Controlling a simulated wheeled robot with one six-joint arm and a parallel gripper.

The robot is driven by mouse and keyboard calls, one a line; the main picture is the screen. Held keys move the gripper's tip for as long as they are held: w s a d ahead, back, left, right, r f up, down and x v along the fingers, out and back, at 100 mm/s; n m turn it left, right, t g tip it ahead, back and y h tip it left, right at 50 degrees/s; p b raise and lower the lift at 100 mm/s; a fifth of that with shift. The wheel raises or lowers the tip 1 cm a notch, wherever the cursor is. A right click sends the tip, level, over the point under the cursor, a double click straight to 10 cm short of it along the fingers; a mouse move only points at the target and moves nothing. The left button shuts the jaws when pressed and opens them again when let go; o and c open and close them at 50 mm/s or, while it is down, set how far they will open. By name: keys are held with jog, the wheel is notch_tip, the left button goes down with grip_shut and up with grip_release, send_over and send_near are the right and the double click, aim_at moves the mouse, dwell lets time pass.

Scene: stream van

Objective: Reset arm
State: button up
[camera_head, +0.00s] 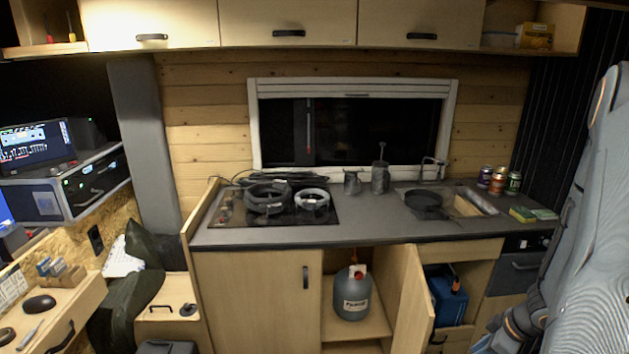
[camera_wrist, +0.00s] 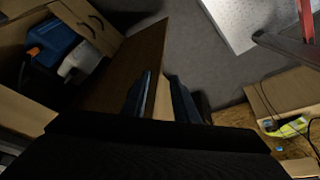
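My gripper (camera_wrist: 161,95) shows in the wrist view. Its two dark blue fingers stand apart, pointing away from the camera. A pale wooden surface shows in the gap between them; I cannot tell whether they touch it. The open cabinet door (camera_wrist: 128,68) lies just left of the fingers. In the head view the same door (camera_head: 413,300) stands swung out below the counter. I cannot make out the gripper in the head view.
The counter (camera_head: 370,230) holds a stove, pots and cans. A grey jug (camera_head: 352,292) stands in the open cabinet. A blue container (camera_head: 448,299) is in the compartment to its right. A desk with a mouse (camera_head: 39,305) is at left. Grey floor (camera_wrist: 215,75) lies beyond the fingers.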

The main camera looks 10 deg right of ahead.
jog(key=w+a+r+m+h+b, duration=0.3)
jog(key=w+a+r+h+b, duration=0.15)
jog(key=w+a+r, duration=0.45)
jog(key=s+a+r+m+b, duration=0.1)
jog(key=s+a+r, duration=0.1)
jog(key=a, duration=0.5)
jog(key=s+a+r+m+g+y+b, duration=0.1)
jog(key=s+a+r+m+b, duration=0.1)
jog(key=s+a, duration=0.2)
jog(key=s+a+r+m+g+y+b, duration=0.1)
jog(key=s+a, duration=0.3)
jog(key=a, duration=0.6)
jog(key=shift+a+r+m+b, duration=0.2)
jog(key=shift+r+m+b, duration=0.15)
jog(key=shift+r, duration=0.25)
jog(key=shift+s+y, duration=0.1)
jog(key=shift+y, duration=0.15)
